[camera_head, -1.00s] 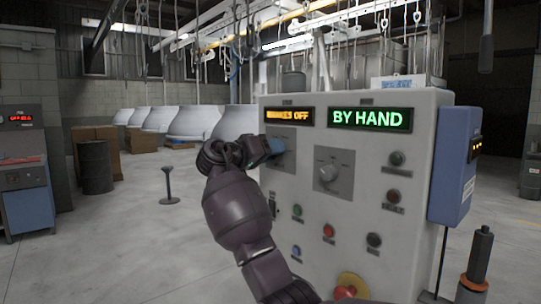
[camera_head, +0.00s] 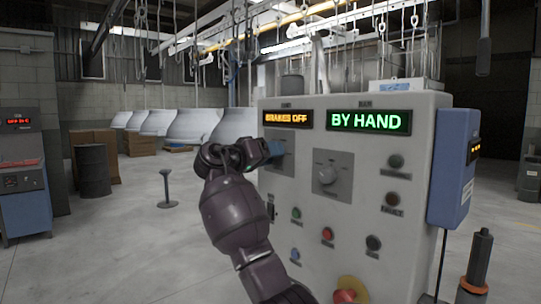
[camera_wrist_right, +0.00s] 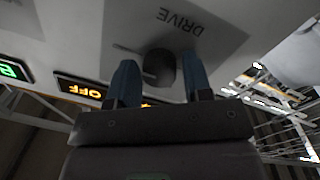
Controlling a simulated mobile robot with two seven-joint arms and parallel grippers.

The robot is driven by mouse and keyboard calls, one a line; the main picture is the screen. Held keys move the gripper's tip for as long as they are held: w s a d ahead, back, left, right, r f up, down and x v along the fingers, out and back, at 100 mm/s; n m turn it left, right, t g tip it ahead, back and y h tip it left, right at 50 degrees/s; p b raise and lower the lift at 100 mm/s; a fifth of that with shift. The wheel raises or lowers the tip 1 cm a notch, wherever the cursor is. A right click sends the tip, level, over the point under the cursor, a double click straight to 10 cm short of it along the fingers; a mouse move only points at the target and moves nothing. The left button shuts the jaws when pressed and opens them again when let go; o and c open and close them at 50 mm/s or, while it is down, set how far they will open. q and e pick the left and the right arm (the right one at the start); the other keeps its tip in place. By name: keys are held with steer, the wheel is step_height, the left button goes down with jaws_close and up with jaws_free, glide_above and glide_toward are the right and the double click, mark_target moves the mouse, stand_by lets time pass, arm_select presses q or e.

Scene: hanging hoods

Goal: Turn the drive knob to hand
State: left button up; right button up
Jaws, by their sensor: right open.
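The drive knob (camera_wrist_right: 160,68) is a dark round knob on a grey plate marked DRIVE, upside down in the right wrist view. My right gripper (camera_head: 274,149) is at the upper left of the panel in the head view and hides this knob there. In the right wrist view its two blue fingers stand open, one on each side of the knob, with a gap showing around it. I cannot tell how deep the fingers reach. My left gripper is not in view.
Open floor lies to the left.

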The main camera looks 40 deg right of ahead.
steer(key=a, duration=1)
steer(key=shift+a, duration=0.35)
